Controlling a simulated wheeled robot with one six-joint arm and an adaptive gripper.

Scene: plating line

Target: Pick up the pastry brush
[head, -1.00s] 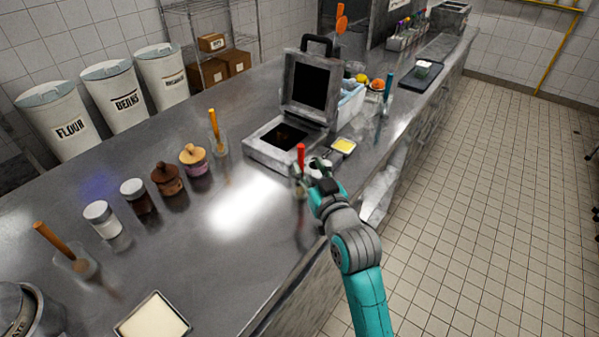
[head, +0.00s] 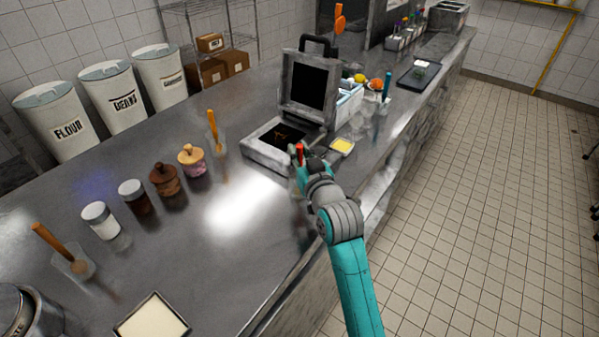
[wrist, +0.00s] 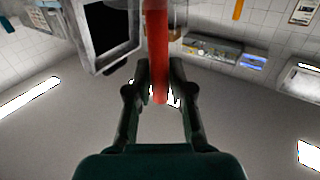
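The pastry brush appears as an upright red handle (head: 299,152) at the counter's front edge, beside the open press. Its bristle end is hidden, so the handle is all I can identify. My gripper (head: 309,168) is at this handle in the head view, and my arm covers part of it. In the wrist view the red handle (wrist: 157,50) runs between the two fingers of my gripper (wrist: 160,78). The fingers are drawn in close against both sides of it. The handle's lower end seems to stand in a clear container, mostly hidden.
The open press (head: 283,148) stands just behind my gripper. A teal-handled utensil (head: 387,86) stands farther back. Several jars, including a brown one (head: 165,180), line the left. The counter front-left of my gripper is clear.

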